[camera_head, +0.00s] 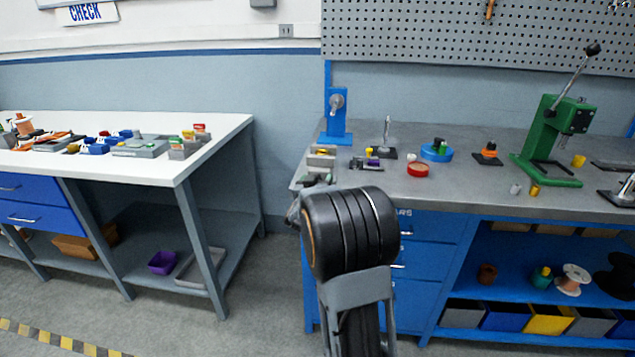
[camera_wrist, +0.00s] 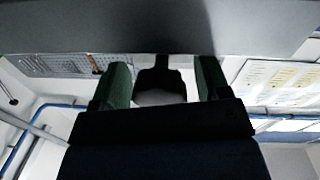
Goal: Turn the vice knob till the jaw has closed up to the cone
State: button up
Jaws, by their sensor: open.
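My gripper (camera_wrist: 162,68) shows in the wrist view as two green fingers standing apart, with a gap between them. A dark piece with a narrow neck and a wider, paler lower part (camera_wrist: 160,88) sits in the gap; I cannot tell for sure whether it is the vice knob. A broad grey surface (camera_wrist: 160,25) lies across the top, close to the fingertips. In the head view my arm hides the gripper. Small grey and beige parts (camera_head: 320,160) stand at the bench's front left corner, too small to tell vice, jaw and cone apart.
The grey workbench (camera_head: 470,200) carries a blue stand (camera_head: 336,118), a red dish (camera_head: 418,170), a blue round holder (camera_head: 436,153) and a green lever press (camera_head: 555,135). A white table (camera_head: 215,135) with small parts stands left, with open floor (camera_head: 265,290) between.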

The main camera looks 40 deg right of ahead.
jog(key=shift+w, duration=0.1)
jog(key=c, duration=0.9)
jog(key=shift+f+m+b, duration=0.2)
jog(key=shift+m+b, duration=0.4)
jog(key=shift+b, duration=0.1)
jog(key=shift+r+m+b, duration=0.2)
jog(key=shift+m+b, duration=0.35)
jog(key=shift+m, duration=0.45)
jog(key=o, duration=0.9)
jog(key=shift+d, duration=0.1)
jog(key=p+v, duration=0.1)
jog(key=v, duration=1.3)
jog(key=shift+d+r, duration=0.1)
jog(key=shift+r, duration=0.05)
